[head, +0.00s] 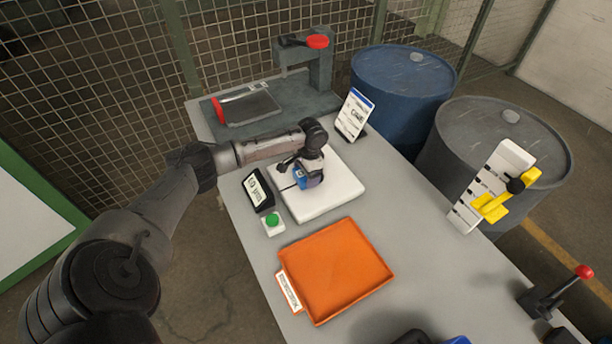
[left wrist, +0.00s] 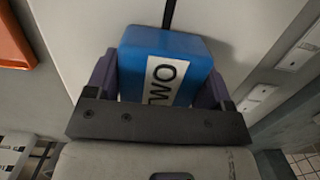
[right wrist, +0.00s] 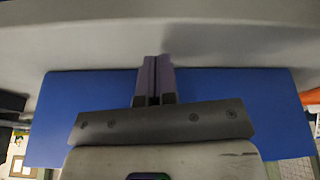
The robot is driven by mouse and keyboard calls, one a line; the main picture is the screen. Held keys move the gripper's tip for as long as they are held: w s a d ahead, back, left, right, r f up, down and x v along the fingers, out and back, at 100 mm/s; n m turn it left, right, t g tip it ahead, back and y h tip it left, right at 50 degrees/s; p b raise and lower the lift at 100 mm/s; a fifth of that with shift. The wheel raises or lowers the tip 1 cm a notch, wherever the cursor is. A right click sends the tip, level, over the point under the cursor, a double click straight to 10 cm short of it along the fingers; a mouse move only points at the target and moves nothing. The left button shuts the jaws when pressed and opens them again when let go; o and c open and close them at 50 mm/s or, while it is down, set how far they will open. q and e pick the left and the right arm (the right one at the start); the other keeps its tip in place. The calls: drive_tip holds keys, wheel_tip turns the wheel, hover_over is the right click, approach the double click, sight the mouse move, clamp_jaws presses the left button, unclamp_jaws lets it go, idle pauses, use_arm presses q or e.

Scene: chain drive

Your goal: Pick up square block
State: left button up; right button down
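A blue block (head: 308,180) with a white label reading "TWO" is at my left gripper, over the white plate of a scale (head: 338,188). In the left wrist view the block (left wrist: 165,65) sits between the two purple fingers of my left gripper (left wrist: 160,85), and both fingers appear to touch its sides. I cannot tell whether its underside rests on the plate. My right gripper (right wrist: 154,80) is shut and empty, its fingers together in the right wrist view; a wide blue surface shows behind it.
An empty orange tray (head: 336,270) lies in front of the scale. A display (head: 258,190) and a green button (head: 272,221) stand left of it. A grey press (head: 305,75) is at the back, a sign (head: 354,114) near the right edge. Barrels (head: 402,85) stand beyond.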

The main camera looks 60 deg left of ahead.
use_arm(q)
drive_tip(key=shift+r, duration=0.1)
drive_tip(key=c, duration=0.8)
